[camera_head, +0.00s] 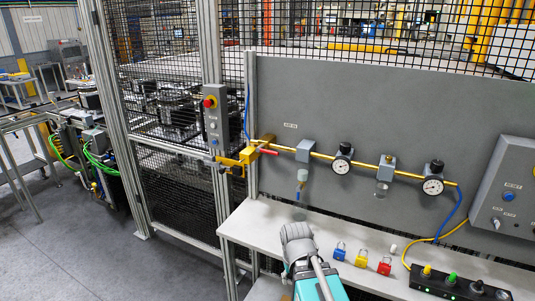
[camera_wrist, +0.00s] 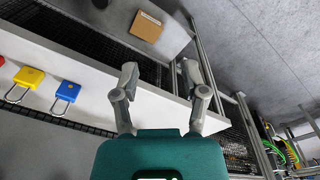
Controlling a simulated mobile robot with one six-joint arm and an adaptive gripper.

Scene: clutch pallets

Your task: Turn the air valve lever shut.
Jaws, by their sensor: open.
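The air valve (camera_head: 250,154) is a yellow body at the left end of the yellow pipe on the grey panel, below a small white label. Its red lever (camera_head: 268,152) points right, roughly along the pipe. My gripper (camera_head: 297,232) is over the left part of the shelf, below and right of the lever and clear of it. In the wrist view my gripper (camera_wrist: 160,75) has its two grey fingers spread, with nothing between them. The valve and lever do not show in the wrist view.
Blue (camera_head: 340,252), yellow (camera_head: 362,259) and red (camera_head: 385,266) padlocks lie on the white shelf (camera_head: 255,222). Two gauges (camera_head: 341,165) (camera_head: 433,186) sit on the pipe (camera_head: 365,167). A post with a red stop button (camera_head: 210,102) and mesh fence stands left of the valve.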

